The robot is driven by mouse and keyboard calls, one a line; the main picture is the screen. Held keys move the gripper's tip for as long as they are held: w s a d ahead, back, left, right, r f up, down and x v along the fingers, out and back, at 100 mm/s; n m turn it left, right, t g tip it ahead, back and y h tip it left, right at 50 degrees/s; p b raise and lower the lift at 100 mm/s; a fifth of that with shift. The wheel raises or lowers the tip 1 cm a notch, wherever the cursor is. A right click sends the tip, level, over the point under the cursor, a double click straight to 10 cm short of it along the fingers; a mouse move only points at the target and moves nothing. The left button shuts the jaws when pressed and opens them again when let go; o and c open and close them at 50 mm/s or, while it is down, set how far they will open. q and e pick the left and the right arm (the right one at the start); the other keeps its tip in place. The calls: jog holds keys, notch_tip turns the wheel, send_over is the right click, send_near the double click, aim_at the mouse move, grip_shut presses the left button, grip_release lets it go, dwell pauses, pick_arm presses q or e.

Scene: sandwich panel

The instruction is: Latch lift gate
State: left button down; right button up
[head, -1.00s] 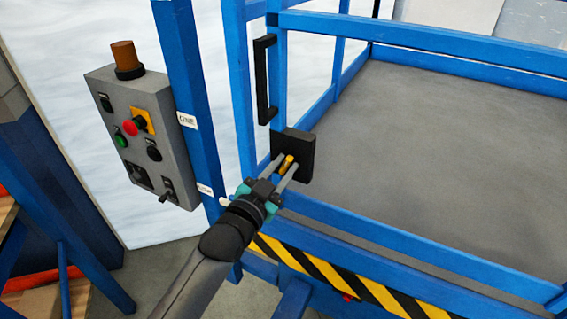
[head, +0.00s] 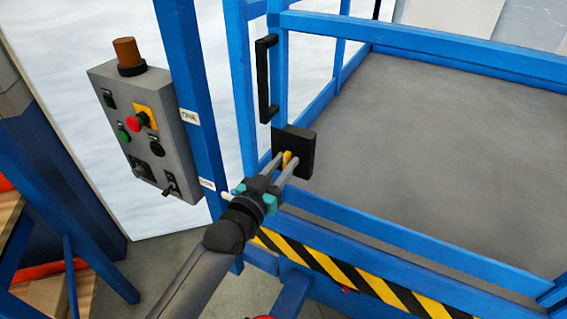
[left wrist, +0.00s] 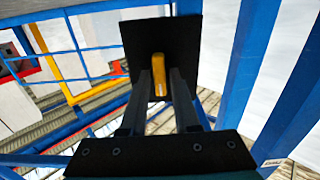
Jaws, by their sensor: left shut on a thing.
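The blue lift gate (head: 420,40) has a black vertical handle (head: 263,78) and, below it, a black latch plate (head: 302,150). A yellow latch lever (head: 287,157) sticks out of the plate. My left gripper (head: 281,166) is shut on the lever, one finger on each side of it. In the left wrist view, the lever (left wrist: 157,70) stands nearly upright in front of the black plate (left wrist: 188,45), between the two dark fingers (left wrist: 161,84). The lever's lower part is partly hidden by the fingers. My right gripper is not in view.
A grey control box (head: 150,140) with a red button, a green button and an orange beacon stands at the left beside a blue post (head: 187,75). A yellow-black striped edge (head: 345,280) runs below the gate. The grey platform floor (head: 450,130) is bare.

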pick_arm(q)
jog(key=c, duration=0.8)
grip_release()
jog(key=shift+c, duration=0.2)
jog(key=b+v, duration=0.1)
jog(key=v, duration=1.4)
jog(key=shift+s, duration=0.1)
